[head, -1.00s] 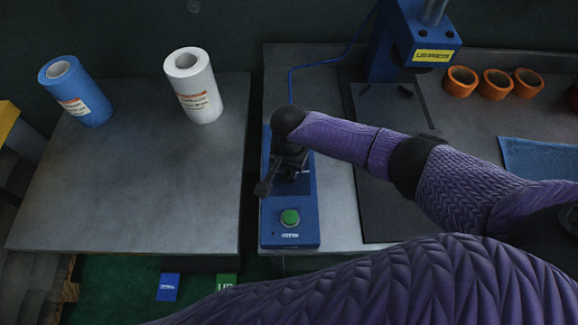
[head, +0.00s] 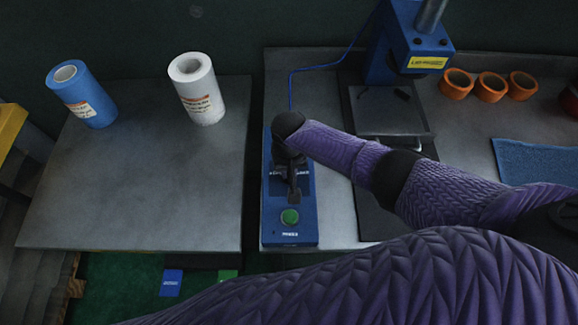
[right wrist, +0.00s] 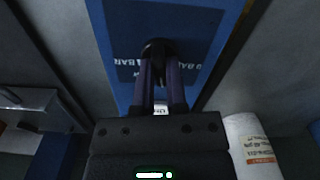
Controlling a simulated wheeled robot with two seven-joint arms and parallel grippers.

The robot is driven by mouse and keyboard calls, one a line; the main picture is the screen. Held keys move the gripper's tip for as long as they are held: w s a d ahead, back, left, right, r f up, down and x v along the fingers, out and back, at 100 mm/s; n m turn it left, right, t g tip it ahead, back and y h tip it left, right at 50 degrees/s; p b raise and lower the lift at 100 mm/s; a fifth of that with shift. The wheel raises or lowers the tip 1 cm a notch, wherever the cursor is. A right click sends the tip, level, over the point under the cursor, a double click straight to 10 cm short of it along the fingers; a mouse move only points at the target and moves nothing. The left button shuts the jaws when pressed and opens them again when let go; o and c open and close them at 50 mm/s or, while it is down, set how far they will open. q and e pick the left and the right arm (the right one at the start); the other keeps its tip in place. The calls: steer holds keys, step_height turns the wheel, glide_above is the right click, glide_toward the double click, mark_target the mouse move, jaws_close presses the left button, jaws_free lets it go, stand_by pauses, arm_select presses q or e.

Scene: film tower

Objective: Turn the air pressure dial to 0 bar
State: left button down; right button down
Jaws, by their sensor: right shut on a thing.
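The blue control box (head: 308,232) stands on the right-hand grey table in the head view, with a green button (head: 290,216) near its front end. My right gripper (head: 292,185) is over the middle of the box and hides most of its dial. In the right wrist view, the right gripper's fingers (right wrist: 161,90) are shut on the black dial knob (right wrist: 156,47). "BAR" labels (right wrist: 205,65) show on both sides of the knob; the right one seems to read 0 BAR. The dial's pointer cannot be made out. My left gripper is not in view.
A blue press (head: 395,50) stands behind, with a grey plate (head: 390,118) below it. Several orange rings (head: 491,87) and a blue cloth (head: 535,162) lie right. A blue roll (head: 85,105) and a white roll (head: 200,98) stand on the left table (head: 140,180), otherwise clear.

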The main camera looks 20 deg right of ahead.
steer(key=n, duration=0.3)
steer(key=shift+n, duration=0.4)
steer(key=n, duration=0.3)
steer(key=shift+p, duration=0.4)
steer(key=n, duration=0.2)
steer(key=shift+n, duration=0.3)
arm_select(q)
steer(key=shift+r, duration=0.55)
arm_select(e)
steer(key=shift+n, duration=0.8)
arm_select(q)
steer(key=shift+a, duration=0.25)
arm_select(e)
steer(key=c, duration=0.7)
jaws_free()
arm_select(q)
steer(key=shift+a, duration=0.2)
arm_select(e)
steer(key=shift+o, duration=0.2)
